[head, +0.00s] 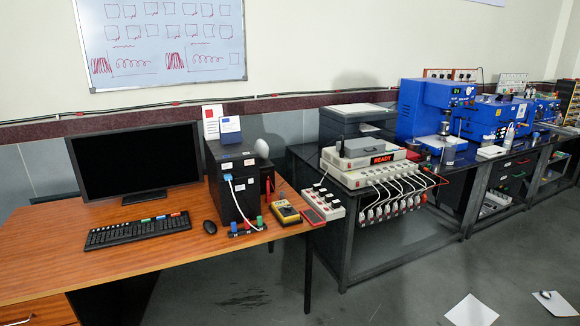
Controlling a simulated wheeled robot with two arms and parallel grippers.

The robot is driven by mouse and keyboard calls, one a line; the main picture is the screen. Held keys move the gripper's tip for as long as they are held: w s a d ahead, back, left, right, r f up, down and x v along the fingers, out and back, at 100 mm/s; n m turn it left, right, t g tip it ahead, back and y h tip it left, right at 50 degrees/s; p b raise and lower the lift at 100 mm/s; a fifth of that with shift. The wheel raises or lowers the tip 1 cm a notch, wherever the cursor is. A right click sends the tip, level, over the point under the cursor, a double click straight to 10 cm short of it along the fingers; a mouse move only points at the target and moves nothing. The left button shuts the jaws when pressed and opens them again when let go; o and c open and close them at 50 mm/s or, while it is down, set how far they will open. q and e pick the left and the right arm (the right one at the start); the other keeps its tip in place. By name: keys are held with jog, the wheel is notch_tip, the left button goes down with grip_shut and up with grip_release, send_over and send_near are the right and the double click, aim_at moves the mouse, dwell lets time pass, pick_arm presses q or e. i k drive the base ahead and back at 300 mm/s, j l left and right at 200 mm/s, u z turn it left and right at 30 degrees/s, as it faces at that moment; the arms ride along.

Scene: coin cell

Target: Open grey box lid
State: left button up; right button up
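A dark grey box (345,124) stands at the back left of the black bench, against the wall. Its top looks flat and closed, with a pale sheet-like patch on it. In front of it, a smaller grey cover (364,150) sits closed on a white unit with a red READY display (383,158). I cannot tell which of these is the task's grey box. Neither of my grippers is in view.
A wooden desk (150,245) at left holds a monitor (135,162), keyboard (138,230) and black case (232,185). The black bench (352,240) holds blue machines (435,107) further right. Papers (471,311) lie on the otherwise open grey floor.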

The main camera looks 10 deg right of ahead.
aim_at(353, 147)
jog(key=i+l+z, duration=0.2)
jog(key=i+z, duration=0.65)
jog(key=i, duration=0.15)
jog(key=i+j+z, duration=0.15)
jog(key=i+z, duration=0.3)
